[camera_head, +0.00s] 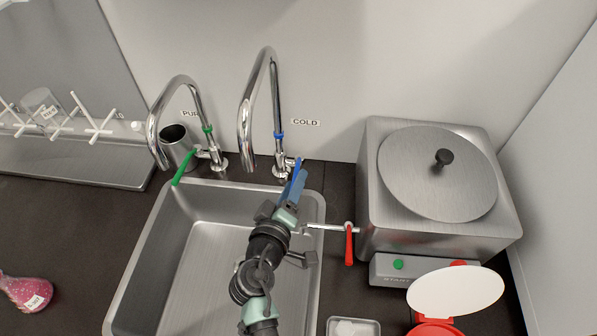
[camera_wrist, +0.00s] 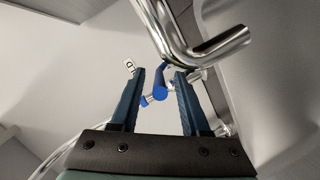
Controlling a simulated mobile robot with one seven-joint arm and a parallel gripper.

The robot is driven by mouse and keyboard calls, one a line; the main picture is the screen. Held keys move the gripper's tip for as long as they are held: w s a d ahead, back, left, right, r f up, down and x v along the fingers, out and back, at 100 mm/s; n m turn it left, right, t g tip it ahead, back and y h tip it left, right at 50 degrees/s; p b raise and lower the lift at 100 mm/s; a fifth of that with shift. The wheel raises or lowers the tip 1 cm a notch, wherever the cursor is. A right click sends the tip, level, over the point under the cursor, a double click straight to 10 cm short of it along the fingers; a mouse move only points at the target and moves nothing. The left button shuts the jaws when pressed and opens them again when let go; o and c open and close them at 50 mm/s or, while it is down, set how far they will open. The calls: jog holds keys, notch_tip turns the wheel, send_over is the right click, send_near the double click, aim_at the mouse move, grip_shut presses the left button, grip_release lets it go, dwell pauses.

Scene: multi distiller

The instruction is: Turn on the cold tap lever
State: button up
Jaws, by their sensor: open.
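The cold tap (camera_head: 262,85) is the tall curved chrome spout with a blue ring, beside the COLD label (camera_head: 305,122) behind the sink. Its blue lever (camera_head: 299,165) is at the tap's base, partly hidden by my gripper (camera_head: 297,185). In the wrist view the blue lever (camera_wrist: 160,93) shows in the gap between the two dark fingers of my open gripper (camera_wrist: 160,74). Whether a finger touches it I cannot tell. The chrome spout (camera_wrist: 185,40) crosses above, close to the right finger.
A second tap with a green lever (camera_head: 183,168) stands to the left. My arm reaches over the steel sink (camera_head: 200,240). A steel distiller (camera_head: 440,185) with a red lever (camera_head: 349,245) stands close on the right. A pink flask (camera_head: 27,291) is far left.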

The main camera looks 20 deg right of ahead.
jog(key=shift+x, duration=1.75)
jog(key=shift+c, duration=0.3)
grip_shut()
